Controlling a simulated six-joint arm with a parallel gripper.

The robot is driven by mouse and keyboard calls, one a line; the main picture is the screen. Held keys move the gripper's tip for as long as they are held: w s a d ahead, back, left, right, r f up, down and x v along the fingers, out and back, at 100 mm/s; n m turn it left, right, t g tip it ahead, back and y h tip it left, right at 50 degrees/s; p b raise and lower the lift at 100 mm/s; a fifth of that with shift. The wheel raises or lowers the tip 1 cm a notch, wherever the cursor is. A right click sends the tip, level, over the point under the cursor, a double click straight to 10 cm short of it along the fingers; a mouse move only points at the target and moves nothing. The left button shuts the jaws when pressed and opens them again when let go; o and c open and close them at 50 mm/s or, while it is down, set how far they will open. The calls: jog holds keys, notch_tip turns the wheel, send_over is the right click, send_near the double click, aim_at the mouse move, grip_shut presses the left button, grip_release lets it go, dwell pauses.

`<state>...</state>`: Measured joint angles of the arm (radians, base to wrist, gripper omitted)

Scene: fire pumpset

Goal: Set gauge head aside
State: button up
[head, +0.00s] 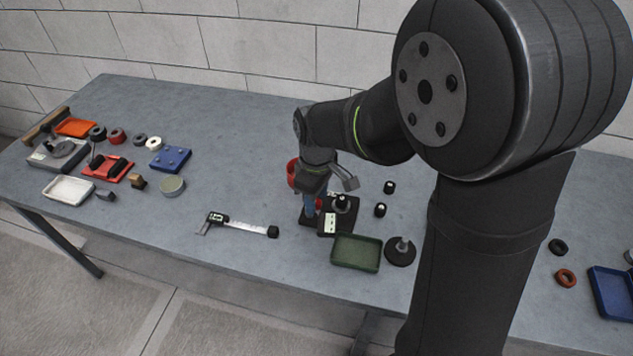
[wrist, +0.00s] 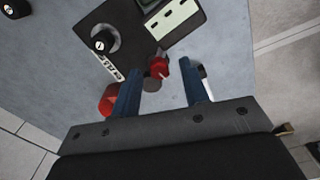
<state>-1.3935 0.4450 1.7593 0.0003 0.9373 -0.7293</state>
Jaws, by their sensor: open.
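My gripper (head: 311,208) points down over the pump fixture on the table, its two blue fingers apart. In the wrist view, the gripper (wrist: 160,74) has a small red knob (wrist: 160,67) and a greyish round part between or just beyond its fingertips; contact cannot be told. A black base plate (wrist: 125,40) carries a black knob in a grey ring (wrist: 104,41) and a white-faced block (wrist: 172,22). A larger red round part (wrist: 109,100) shows beside the left finger, partly hidden. I cannot tell for sure which part is the gauge head.
A green tray (head: 357,264) and a black round stand with a grey post (head: 400,254) are in front of the fixture. A caliper (head: 245,226) lies to the left. Several trays and parts fill the far left.

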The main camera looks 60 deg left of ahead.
aim_at(317, 201)
notch_tip(317, 201, up, 17)
jog(key=shift+r, duration=0.15)
dwell(0.8)
notch_tip(317, 201, down, 18)
jog(key=shift+r, duration=0.2)
dwell(0.3)
